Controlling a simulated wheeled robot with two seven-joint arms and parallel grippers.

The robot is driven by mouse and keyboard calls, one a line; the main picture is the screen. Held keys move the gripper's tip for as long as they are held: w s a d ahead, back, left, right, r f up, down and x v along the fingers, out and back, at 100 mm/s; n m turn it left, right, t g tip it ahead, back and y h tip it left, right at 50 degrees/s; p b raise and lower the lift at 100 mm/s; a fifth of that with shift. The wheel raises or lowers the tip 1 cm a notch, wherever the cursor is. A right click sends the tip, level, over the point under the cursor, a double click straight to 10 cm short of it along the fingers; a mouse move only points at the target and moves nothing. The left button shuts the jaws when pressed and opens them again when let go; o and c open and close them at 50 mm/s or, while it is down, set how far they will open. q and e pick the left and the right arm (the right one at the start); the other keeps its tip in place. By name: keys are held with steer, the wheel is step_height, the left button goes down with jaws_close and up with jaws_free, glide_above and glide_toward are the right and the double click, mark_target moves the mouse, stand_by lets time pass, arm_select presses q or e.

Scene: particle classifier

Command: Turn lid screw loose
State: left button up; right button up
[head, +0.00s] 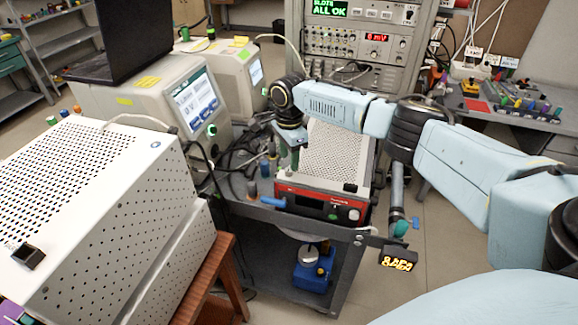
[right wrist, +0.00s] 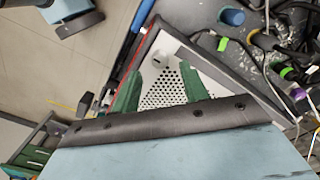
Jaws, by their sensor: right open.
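The device with a red front (head: 318,205) stands on a dark cart and has a white perforated lid (head: 340,150). The lid also shows in the right wrist view (right wrist: 165,95), with a small dark spot near its narrow end that may be a screw; I cannot tell for sure. My right gripper (head: 293,155) points down at the lid's left edge in the head view. In the right wrist view its green fingers (right wrist: 168,70) are apart over the lid, with nothing seen between them. Whether they touch the lid is unclear. My left gripper is not in view.
A large white perforated box (head: 90,190) stands at the left. Grey instruments with screens (head: 185,105) stand behind it. Cables crowd the cart left of the device. A tall instrument rack (head: 370,40) stands behind.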

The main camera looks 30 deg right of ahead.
mark_target(289, 169)
steer(key=shift+f, duration=2)
